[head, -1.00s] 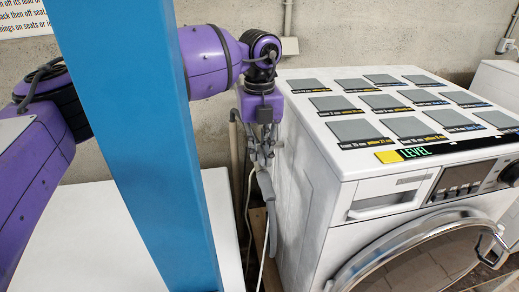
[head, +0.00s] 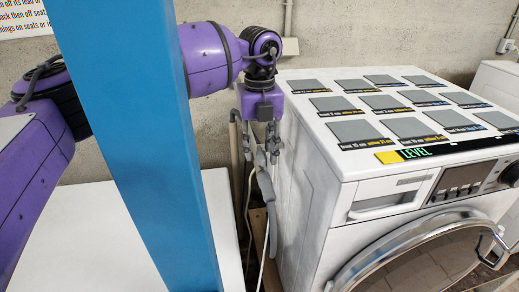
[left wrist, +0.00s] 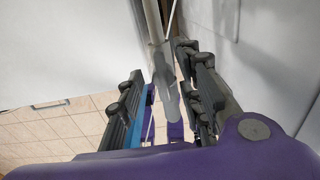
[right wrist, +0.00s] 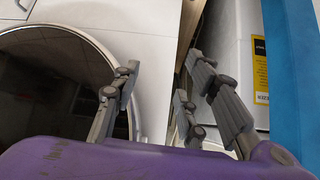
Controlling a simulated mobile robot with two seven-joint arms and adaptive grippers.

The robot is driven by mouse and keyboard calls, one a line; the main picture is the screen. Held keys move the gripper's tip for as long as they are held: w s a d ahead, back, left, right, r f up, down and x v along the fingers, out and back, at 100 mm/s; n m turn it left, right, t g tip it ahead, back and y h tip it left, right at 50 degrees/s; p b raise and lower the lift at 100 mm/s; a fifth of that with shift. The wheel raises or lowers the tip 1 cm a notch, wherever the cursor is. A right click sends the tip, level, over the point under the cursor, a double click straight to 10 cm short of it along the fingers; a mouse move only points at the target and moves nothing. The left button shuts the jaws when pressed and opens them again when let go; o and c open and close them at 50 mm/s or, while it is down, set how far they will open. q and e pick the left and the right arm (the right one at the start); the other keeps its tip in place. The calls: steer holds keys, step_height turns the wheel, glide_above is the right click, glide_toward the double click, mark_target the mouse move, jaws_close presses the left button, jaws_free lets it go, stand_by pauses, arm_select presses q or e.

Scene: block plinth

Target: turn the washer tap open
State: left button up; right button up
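My left gripper (head: 260,157) points down over the gap at the washer's left side; its fingers are apart. In the left wrist view my left gripper (left wrist: 160,66) has a grey hose-like piece (left wrist: 168,88) between its open fingers, with no clear sign of contact. A grey hose (head: 265,190) hangs below the gripper in the head view. I cannot make out the tap itself; the gripper may hide it. The white washer (head: 305,185) stands to the right. My right gripper (right wrist: 161,62) is open and empty in front of the washer, outside the head view.
A blue column (head: 135,130) crosses the head view in front of my left arm. A white surface (head: 90,235) lies left of the narrow gap. Several grey squares (head: 355,130) lie on the washer top. The round washer door (right wrist: 55,85) is near my right gripper.

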mark_target(260, 151)
arm_select(q)
step_height(260, 151, up, 12)
steer(key=shift+f, duration=0.25)
stand_by(0.3)
